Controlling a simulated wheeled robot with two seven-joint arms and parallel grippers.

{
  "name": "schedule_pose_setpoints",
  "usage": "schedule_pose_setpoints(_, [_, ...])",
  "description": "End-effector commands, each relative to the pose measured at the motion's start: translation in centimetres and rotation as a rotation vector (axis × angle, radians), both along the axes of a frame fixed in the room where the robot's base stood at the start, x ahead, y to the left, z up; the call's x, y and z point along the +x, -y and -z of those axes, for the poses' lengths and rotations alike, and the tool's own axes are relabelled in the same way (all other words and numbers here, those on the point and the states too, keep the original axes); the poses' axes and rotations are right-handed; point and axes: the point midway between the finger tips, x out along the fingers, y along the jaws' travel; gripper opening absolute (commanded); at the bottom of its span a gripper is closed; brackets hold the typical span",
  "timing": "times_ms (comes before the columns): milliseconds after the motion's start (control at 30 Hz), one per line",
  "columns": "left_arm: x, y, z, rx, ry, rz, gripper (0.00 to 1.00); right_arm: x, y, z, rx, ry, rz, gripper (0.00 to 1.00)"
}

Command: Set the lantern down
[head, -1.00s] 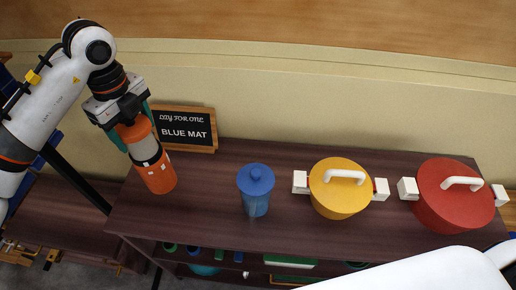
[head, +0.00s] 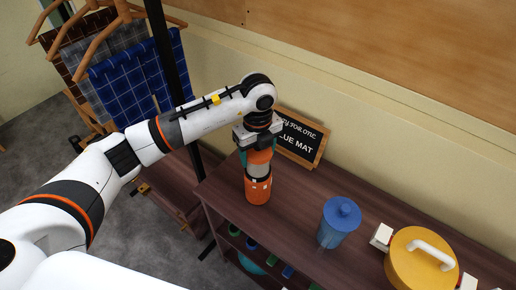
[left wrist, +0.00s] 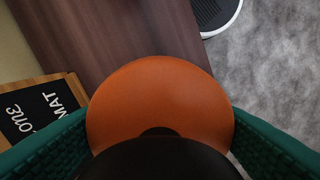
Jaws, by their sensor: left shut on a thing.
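The lantern (head: 257,189) is orange with a pale band round its middle. It stands upright in the head view, at the left end of the dark wooden table top (head: 295,216). I cannot tell for sure whether its base touches the wood. My left gripper (head: 258,151) is above it, shut on its orange top. In the left wrist view the rounded orange top (left wrist: 160,95) sits between the two green finger pads and hides most of what is below. My right gripper is not in view.
A blue lidded canister (head: 339,224) and a yellow pot (head: 412,268) stand to the right. Checked cloths, one blue (head: 135,72), hang on a rack at the left. Bare wood lies between lantern and canister.

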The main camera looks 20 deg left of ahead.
Motion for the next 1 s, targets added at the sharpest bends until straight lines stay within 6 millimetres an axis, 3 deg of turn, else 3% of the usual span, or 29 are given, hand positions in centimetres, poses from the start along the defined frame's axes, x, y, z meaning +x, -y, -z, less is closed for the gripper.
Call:
schedule_pose_setpoints(300, [0.1, 0.1, 0.3, -0.002, 0.004, 0.000, 0.09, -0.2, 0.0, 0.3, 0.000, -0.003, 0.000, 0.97])
schedule_pose_setpoints(333, [0.0, 0.0, 0.4, -0.001, 0.001, 0.000, 0.69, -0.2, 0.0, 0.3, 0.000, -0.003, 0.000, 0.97])
schedule_pose_setpoints(467, [0.0, 0.0, 0.3, -0.001, 0.001, 0.000, 0.89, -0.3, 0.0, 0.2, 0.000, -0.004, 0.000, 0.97])
schedule_pose_setpoints(833, [0.1, 0.0, -0.3, -0.001, 0.003, 0.000, 0.89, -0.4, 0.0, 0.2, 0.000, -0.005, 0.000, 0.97])
schedule_pose_setpoints(1000, [0.2, 0.1, -2.8, -0.003, 0.007, 0.001, 0.89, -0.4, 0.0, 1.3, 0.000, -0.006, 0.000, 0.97])
